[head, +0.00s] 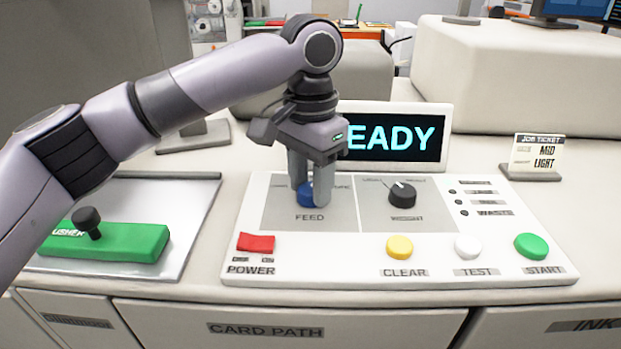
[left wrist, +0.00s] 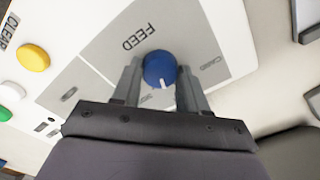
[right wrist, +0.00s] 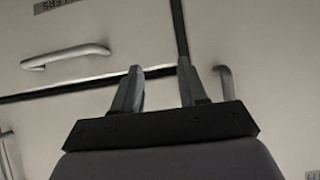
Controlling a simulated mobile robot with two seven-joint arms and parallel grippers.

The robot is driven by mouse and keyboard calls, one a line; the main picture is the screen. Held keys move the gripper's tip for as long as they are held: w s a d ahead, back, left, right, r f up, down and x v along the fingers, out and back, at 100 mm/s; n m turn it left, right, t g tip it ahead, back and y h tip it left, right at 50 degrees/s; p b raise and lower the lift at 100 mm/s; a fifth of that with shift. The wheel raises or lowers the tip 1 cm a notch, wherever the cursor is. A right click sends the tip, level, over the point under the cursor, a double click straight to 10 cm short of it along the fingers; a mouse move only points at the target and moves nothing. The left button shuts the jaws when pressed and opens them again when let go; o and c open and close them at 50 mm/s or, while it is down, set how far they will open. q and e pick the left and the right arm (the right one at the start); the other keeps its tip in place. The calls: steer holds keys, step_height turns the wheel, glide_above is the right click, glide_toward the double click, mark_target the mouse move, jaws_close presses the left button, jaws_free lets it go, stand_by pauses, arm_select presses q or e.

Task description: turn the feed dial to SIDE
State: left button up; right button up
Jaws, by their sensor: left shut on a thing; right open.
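The blue feed dial (head: 304,194) sits on the grey FEED section of the control panel (head: 330,262). My left gripper (head: 310,199) comes down from above and is shut on it, one finger on each side. In the left wrist view the dial (left wrist: 159,68) shows between the fingers (left wrist: 160,72). Its white pointer mark points away from the FEED lettering, toward the gripper's palm. The small position labels around it are partly hidden or too blurred to read surely. My right gripper (right wrist: 160,82) is open and empty in front of pale cabinet fronts.
A second, black dial (head: 402,195) is right of the feed dial. A red POWER switch (head: 256,243), yellow CLEAR (head: 399,246), white TEST (head: 467,246) and green START (head: 531,246) buttons line the front. A READY display (head: 398,138) stands behind; a green knobbed block (head: 130,242) lies left.

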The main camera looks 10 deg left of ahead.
mark_target(310, 188)
arm_select(q)
steer(key=m, duration=0.6)
steer(key=shift+r, duration=0.1)
stand_by(0.6)
steer(key=o, duration=1.1)
steer(key=shift+c, duration=0.2)
steer(key=shift+r, duration=3.55)
